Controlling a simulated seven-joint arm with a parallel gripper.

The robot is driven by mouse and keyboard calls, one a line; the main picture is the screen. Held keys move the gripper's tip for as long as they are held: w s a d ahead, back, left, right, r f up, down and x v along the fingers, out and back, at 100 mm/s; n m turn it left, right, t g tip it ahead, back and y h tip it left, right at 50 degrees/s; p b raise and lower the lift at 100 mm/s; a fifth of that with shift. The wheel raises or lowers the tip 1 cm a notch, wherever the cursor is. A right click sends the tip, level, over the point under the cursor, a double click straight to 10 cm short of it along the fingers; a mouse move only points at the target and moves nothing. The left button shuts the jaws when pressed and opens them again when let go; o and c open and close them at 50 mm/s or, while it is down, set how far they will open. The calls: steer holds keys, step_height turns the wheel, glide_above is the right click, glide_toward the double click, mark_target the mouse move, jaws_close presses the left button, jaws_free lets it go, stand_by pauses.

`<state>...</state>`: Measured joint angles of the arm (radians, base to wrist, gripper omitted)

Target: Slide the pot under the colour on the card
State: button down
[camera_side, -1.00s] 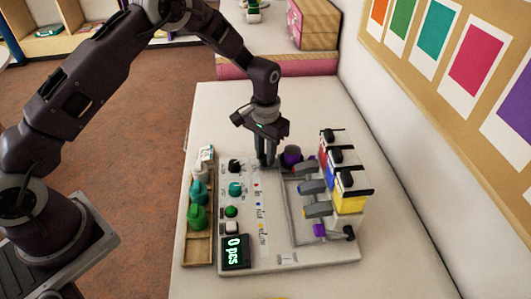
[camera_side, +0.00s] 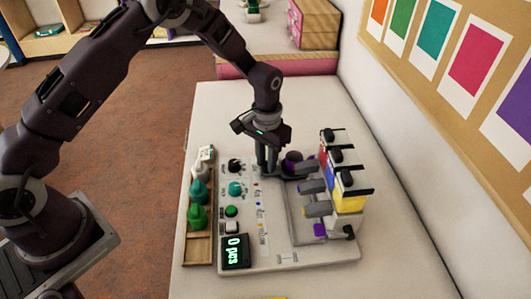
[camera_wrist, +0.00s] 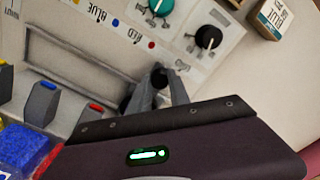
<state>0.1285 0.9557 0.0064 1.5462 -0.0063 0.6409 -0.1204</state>
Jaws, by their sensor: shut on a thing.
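My gripper (camera_side: 268,172) is low over the far end of the bead board, beside the sunken track. In the wrist view its fingertips (camera_wrist: 158,82) are closed on a small dark round piece, which I take for the pot (camera_wrist: 158,77). Most of the pot is hidden by the fingers. The card (camera_wrist: 272,18) lies at the upper right of the wrist view; its lettering seems to read BLUE. Red, blue (camera_side: 331,180) and yellow (camera_side: 350,201) hoppers stand in a row along the track's right side, red farthest.
Grey levers (camera_side: 318,210) reach over the track (camera_side: 297,232) from the hoppers. A dark purple round thing (camera_side: 292,157) stands close right of my gripper. Knobs (camera_side: 236,189) and a display (camera_side: 236,252) reading "0 pcs" are on the left; a wooden tray (camera_side: 197,249) holds green bottles.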

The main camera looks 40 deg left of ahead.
steer(key=s+d, duration=0.8)
steer(key=shift+s+d, duration=0.2)
steer(key=shift+d, duration=0.15)
steer(key=c, duration=1.2)
jaws_free()
